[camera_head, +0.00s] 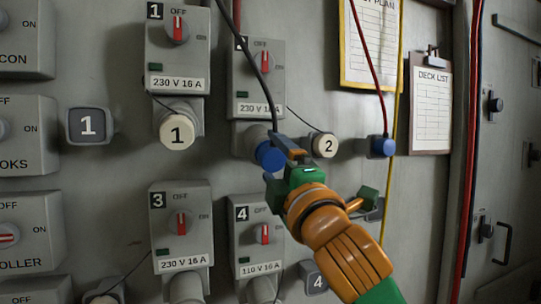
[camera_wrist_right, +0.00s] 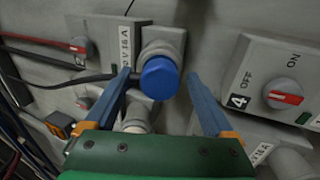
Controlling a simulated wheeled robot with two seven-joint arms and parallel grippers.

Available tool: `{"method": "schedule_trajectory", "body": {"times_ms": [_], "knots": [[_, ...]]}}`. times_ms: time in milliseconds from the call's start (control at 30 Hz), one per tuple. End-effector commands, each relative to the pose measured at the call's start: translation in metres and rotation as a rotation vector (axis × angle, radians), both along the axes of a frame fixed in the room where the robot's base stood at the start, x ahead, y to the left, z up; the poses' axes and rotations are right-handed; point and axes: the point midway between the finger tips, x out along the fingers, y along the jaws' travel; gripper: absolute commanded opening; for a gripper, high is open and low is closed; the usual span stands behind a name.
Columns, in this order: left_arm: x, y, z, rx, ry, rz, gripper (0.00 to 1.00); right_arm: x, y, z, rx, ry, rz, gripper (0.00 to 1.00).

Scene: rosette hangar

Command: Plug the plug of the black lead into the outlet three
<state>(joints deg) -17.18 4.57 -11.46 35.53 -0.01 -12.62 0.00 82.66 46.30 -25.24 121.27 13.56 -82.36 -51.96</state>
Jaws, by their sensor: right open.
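The black lead (camera_head: 259,75) hangs from the top and ends in a blue plug (camera_head: 270,155), seated in the outlet under switch box 2 (camera_head: 257,80). My right gripper (camera_head: 279,169) is at this plug, its fingers open. My left gripper is out of view.
Outlet one has a pale cap (camera_head: 177,132) on it. Cap 2 (camera_head: 325,145) hangs right of the blue plug. A red lead (camera_head: 369,60) ends in another blue plug (camera_head: 383,146). Box 4 (camera_head: 262,235) is below my gripper. A yellow cable (camera_head: 396,120) runs down beside the deck list clipboard (camera_head: 430,105).

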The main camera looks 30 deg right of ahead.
Motion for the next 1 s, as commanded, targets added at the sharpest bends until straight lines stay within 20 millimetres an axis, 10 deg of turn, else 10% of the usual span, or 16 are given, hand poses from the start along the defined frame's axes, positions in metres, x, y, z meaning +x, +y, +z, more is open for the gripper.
{"method": "schedule_trajectory", "body": {"times_ms": [533,867,1000], "knots": [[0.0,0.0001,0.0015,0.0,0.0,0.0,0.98,0.0,0.0,0.0,0.0,0.0,0.0,0.88],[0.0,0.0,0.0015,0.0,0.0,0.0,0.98,0.0,0.0,0.0,0.0,0.0,0.0,0.01],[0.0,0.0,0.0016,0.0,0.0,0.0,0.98,-0.0002,0.0,0.0002,0.0,-0.001,0.0,0.0]]}}
